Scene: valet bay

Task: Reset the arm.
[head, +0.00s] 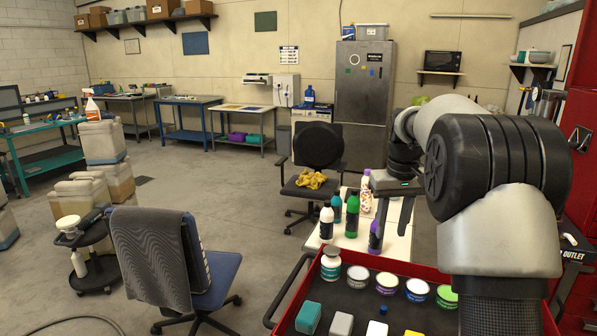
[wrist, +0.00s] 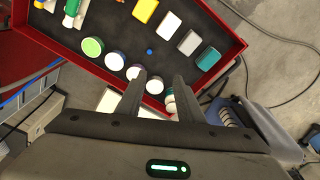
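My arm (head: 500,150) reaches forward from the right side of the head view and bends down. My gripper (head: 392,215) hangs over the white table with bottles, near the far edge of the red tray (head: 455,272). In the wrist view my gripper (wrist: 160,85) shows two dark fingers spread apart with nothing between them. The fingertips overlap the tray's edge in that view. Part of the white table is hidden behind my arm and gripper.
Several bottles, including a green one (head: 352,214), stand on the white table (head: 400,240). The red tray holds round tins (head: 387,282) and coloured blocks (head: 308,317). A blue chair (head: 215,275) stands left; another chair (head: 318,150) bears a yellow cloth (head: 311,180). Open floor lies between.

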